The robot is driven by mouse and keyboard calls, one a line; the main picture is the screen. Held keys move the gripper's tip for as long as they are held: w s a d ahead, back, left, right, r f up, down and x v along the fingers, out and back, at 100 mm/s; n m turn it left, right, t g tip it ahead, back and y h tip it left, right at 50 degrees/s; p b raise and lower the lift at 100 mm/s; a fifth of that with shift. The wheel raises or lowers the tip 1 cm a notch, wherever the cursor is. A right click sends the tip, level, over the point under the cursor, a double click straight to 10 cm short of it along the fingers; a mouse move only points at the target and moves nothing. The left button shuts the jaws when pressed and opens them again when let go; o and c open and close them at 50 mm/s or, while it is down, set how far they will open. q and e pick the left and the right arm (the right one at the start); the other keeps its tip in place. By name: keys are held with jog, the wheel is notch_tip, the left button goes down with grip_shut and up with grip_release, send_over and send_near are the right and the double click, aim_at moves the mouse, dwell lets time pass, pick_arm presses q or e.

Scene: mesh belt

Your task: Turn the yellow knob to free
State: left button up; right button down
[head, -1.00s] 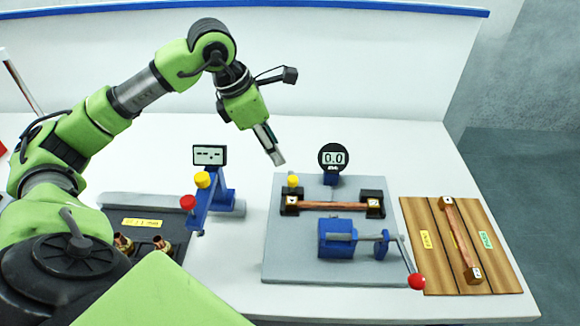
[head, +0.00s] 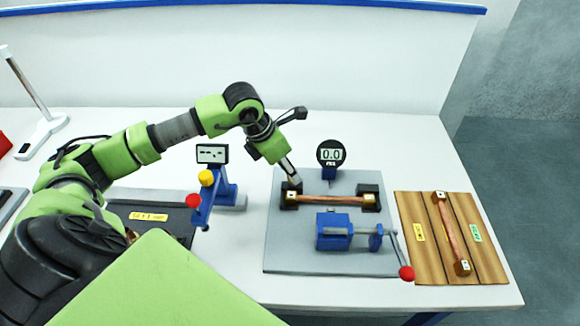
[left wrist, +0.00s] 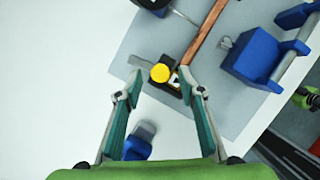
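The yellow knob (left wrist: 160,73) shows in the left wrist view on a black end block (left wrist: 168,86) at one end of a copper bar (left wrist: 205,35). In the head view my left gripper (head: 292,184) hides this knob. My left gripper points down over that end block, with its fingers apart, one on each side of the knob. It appears empty. I cannot tell how high the fingertips are above the knob, or which setting it is on. My right gripper is not in view.
A gauge reading 0.0 (head: 331,154) stands behind the bar on the grey plate (head: 290,258). A blue clamp (head: 334,231) with a red-ended lever (head: 407,273) is in front. Left is a blue stand (head: 222,187) with another yellow knob (head: 206,178). A wooden board (head: 408,262) lies right.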

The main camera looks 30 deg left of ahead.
pick_arm(q)
jog(key=shift+x, duration=0.85)
grip_shut()
jog(key=shift+a+f+m+b, duration=0.15)
jog(key=shift+m+b, duration=0.15)
jog(key=shift+b, duration=0.3)
jog(key=shift+m+h+b, duration=0.3)
jog(key=shift+m+b, duration=0.05)
jog(key=shift+m, duration=0.05)
jog(key=shift+r, duration=0.25)
grip_release()
